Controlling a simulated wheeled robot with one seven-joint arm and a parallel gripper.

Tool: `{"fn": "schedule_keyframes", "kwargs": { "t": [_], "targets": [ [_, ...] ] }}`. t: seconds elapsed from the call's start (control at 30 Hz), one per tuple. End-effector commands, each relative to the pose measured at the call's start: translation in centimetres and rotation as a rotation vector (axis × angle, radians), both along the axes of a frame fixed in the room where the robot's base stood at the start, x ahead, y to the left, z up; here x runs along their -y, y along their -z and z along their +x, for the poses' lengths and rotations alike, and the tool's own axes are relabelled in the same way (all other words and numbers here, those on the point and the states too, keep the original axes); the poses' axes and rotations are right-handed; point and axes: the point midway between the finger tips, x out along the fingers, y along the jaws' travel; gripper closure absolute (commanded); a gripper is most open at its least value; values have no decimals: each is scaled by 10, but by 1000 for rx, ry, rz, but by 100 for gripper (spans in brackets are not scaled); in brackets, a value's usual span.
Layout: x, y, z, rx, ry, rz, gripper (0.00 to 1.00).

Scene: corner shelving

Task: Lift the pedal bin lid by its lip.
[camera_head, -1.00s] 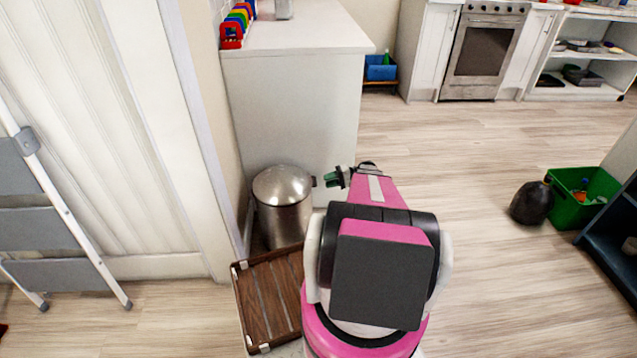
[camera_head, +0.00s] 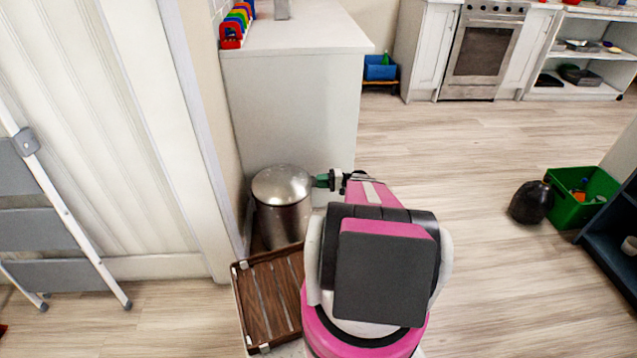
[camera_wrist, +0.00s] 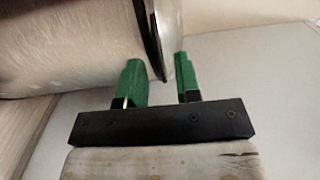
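The pedal bin (camera_head: 284,222) is a brushed-metal cylinder standing upright against the end of the white counter. Its domed lid (camera_head: 281,184) looks closed. My gripper (camera_head: 318,181) is at the right side of the lid, at rim height. In the wrist view, my gripper's green fingers (camera_wrist: 160,78) are spread apart. The lid's dark-edged lip (camera_wrist: 157,48) reaches into the gap between them, nearer the left finger. I cannot tell whether a finger touches it. The bin's metal body (camera_wrist: 70,45) fills the upper left of the wrist view.
A wooden slatted tray (camera_head: 270,298) lies on the floor in front of the bin. The counter (camera_head: 290,110) stands close behind the bin and my gripper. A step ladder (camera_head: 60,220) leans at the left. A black bag (camera_head: 531,202) and green crate (camera_head: 569,210) are right; open floor lies between.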

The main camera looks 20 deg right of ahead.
Motion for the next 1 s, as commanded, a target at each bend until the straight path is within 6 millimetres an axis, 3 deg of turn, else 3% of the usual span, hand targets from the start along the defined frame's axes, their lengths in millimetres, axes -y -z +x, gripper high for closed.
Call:
{"fn": "schedule_keyframes", "kwargs": {
  "t": [0.13, 0.43, 0.47, 0.53, 0.57, 0.83, 1.0],
  "targets": [
    [-10, 0, 3, 0, 0, 0, 69],
    [-12, 0, 4, 0, 0, 0, 69],
    [-12, 0, 3, 0, 0, 0, 72],
    [-12, 0, 3, 0, 0, 0, 95],
    [-12, 0, 3, 0, 0, 0, 100],
    [-12, -2, 3, -2, 0, -6, 100],
    [-12, -15, 3, -8, 0, -40, 100]
  ]
}}
